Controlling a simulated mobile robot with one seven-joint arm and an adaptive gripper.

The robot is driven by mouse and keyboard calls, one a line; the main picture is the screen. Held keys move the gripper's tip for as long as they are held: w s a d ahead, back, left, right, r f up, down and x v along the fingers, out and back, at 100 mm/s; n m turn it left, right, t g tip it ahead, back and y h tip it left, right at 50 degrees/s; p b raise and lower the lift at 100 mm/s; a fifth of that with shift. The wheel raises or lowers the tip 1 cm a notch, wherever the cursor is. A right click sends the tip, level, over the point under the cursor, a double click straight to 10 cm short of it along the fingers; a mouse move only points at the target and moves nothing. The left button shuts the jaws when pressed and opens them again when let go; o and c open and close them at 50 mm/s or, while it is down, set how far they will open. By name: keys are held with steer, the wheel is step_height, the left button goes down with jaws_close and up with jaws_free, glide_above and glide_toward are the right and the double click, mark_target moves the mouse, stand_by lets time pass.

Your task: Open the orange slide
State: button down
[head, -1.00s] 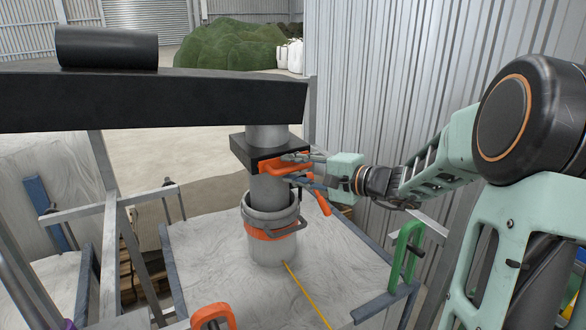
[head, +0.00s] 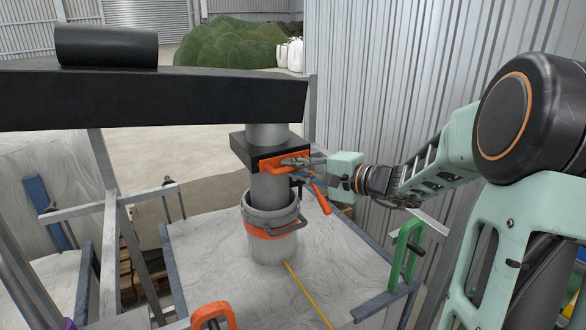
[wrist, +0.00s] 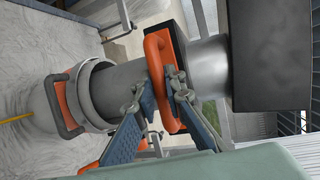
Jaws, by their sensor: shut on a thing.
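The orange slide (head: 272,165) has a loop handle at the front of a black block around the grey vertical pipe (head: 268,187). In the wrist view, the orange handle (wrist: 155,55) lies between my two fingertips. My gripper (head: 294,161) is shut on this handle; its fingers are at the handle's right part in the head view. The black block (head: 240,152) sits under a wide black beam. Part of the handle is hidden behind my fingers.
An orange lever (head: 321,199) hangs below my gripper. A green handle (head: 404,252) stands at the table's right edge, near the corrugated wall (head: 375,80).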

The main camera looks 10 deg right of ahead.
steer(key=s+d+b, duration=0.3)
steer(key=s+b, duration=0.1)
steer(key=s, duration=0.6)
steer(key=shift+s+d, duration=0.25)
steer(key=shift+s, duration=0.15)
steer(key=c, duration=2)
jaws_free()
steer(key=shift+o, duration=0.2)
steer(key=v, duration=1.2)
